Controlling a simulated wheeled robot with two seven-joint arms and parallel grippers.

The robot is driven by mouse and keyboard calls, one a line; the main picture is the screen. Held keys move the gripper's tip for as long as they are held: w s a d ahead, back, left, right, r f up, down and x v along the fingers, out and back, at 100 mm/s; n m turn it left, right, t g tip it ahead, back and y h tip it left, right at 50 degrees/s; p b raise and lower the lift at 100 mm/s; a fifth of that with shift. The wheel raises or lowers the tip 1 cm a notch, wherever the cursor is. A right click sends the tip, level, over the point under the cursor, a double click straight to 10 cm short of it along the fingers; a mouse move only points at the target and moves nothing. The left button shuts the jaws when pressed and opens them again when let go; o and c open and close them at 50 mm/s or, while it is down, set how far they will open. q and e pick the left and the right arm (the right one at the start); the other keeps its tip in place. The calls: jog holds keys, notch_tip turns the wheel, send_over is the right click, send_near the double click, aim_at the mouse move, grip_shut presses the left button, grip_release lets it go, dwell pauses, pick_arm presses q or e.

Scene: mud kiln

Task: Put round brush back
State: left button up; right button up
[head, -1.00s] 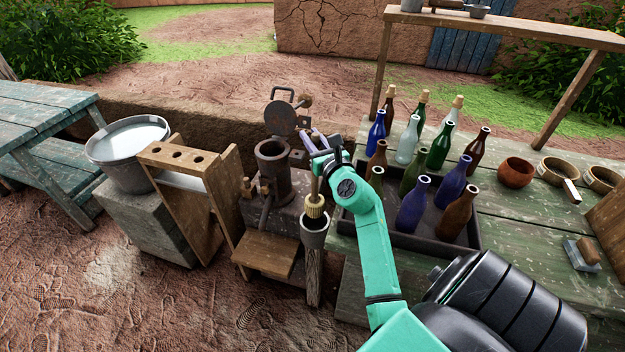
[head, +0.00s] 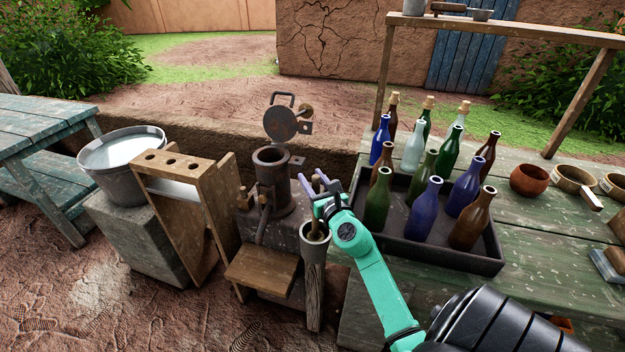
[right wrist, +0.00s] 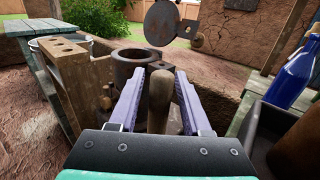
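The round brush stands in a grey cup (head: 314,243) on a wooden post, its bristle head down inside and hidden. Its wooden handle (right wrist: 160,100) rises upright between the fingers of my right gripper (head: 314,184). In the right wrist view the purple fingers (right wrist: 170,85) stand apart on either side of the handle, with a gap showing at its right side. My right gripper is open around the handle. My left gripper is in neither view.
An iron mould (head: 272,180) with a raised round lid stands just left of the cup, above a wooden step (head: 262,268). A bottle tray (head: 470,257) is close on the right. A wooden rack (head: 180,175) and a water bucket (head: 105,172) stand further left.

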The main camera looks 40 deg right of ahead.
jog(key=shift+s+r, duration=0.15)
jog(key=shift+r, duration=0.05)
jog(key=b+v, duration=0.2)
jog(key=v, duration=0.9)
jog(key=shift+s, duration=0.4)
jog(key=shift+a, duration=0.1)
